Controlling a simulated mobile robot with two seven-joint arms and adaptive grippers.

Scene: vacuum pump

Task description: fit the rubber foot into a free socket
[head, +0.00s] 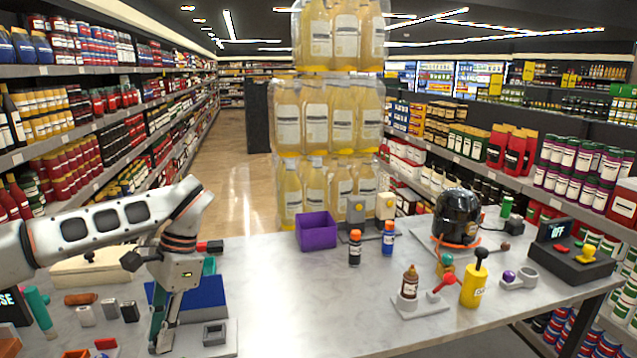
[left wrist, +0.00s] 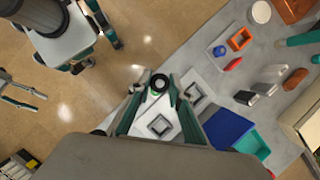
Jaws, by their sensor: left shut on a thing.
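My left gripper (left wrist: 160,92) is shut on the rubber foot (left wrist: 160,82), a small round black piece with a pale centre, held between the teal fingertips. In the head view, the left gripper (head: 157,342) points down at the table's front left edge, and the foot is not clear there. A light plate (left wrist: 175,112) with square sockets lies below the gripper. One socket (left wrist: 160,126) shows between the fingers and another (left wrist: 194,94) to their right. The foot appears apart from both; its height is unclear. My right gripper (left wrist: 32,100) appears small at the left wrist view's left edge, fingers apart.
A blue bin (head: 203,296) stands right behind the left gripper. Grey blocks (head: 110,309) and a red piece (head: 105,343) lie to its left. A purple box (head: 317,231) and two bottles (head: 355,248) stand farther back. The table's middle is clear.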

